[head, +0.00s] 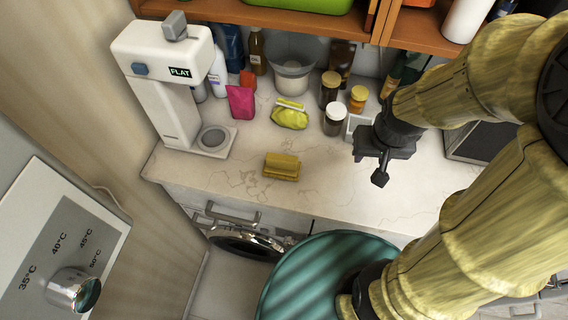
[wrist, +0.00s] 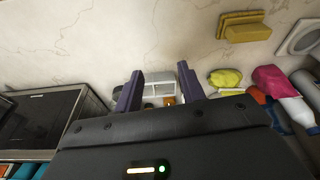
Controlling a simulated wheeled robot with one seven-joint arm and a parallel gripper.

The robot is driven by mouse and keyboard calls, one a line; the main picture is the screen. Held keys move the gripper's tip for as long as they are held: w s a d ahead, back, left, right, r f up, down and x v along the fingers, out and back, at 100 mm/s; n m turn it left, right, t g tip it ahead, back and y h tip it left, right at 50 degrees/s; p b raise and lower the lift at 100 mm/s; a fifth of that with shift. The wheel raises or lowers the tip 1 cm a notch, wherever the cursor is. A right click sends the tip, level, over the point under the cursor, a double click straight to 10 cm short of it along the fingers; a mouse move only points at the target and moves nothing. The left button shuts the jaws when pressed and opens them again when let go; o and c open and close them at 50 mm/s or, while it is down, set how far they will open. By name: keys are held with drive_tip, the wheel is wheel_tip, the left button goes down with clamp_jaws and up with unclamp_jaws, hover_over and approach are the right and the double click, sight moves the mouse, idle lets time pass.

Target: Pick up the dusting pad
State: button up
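A yellow block-like pad (head: 282,166), which looks like the dusting pad, lies flat near the front edge of the pale counter (head: 320,183). It has a thicker raised part on a flat base. It also shows in the wrist view (wrist: 245,28), at the upper right, beyond my fingers. My gripper (head: 372,166) is above the counter, to the right of the pad and apart from it. In the wrist view my two dark fingers (wrist: 160,90) are spread apart, with nothing held between them.
A white machine marked FLAT (head: 168,75) stands left of the pad. Behind are a pink pouch (head: 240,102), a yellow-green packet (head: 290,114), a bucket (head: 293,65) and several jars. An orange shelf (head: 300,17) overhangs the back. Counter around the pad is clear.

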drive_tip(key=o, duration=0.4)
drive_tip(key=shift+w+a, duration=0.1)
drive_tip(key=shift+c, duration=0.2)
drive_tip(key=o, duration=0.7)
drive_tip(key=shift+w+a, duration=0.85)
drive_tip(key=shift+a, duration=0.3)
drive_tip(key=shift+o, duration=0.9)
drive_tip(key=shift+g, duration=0.6)
drive_tip(key=w+a, duration=0.2)
drive_tip(key=a, duration=0.1)
drive_tip(key=w+a, duration=0.1)
drive_tip(key=a, duration=0.1)
drive_tip(key=shift+f+b, duration=0.15)
drive_tip(key=shift+b, duration=0.15)
drive_tip(key=m+g, duration=0.1)
hover_over(283, 157)
drive_tip(key=shift+a, duration=0.1)
wheel_tip(283, 157, down, 12)
drive_tip(key=shift+f+p, duration=0.15)
drive_tip(key=shift+p, duration=0.85)
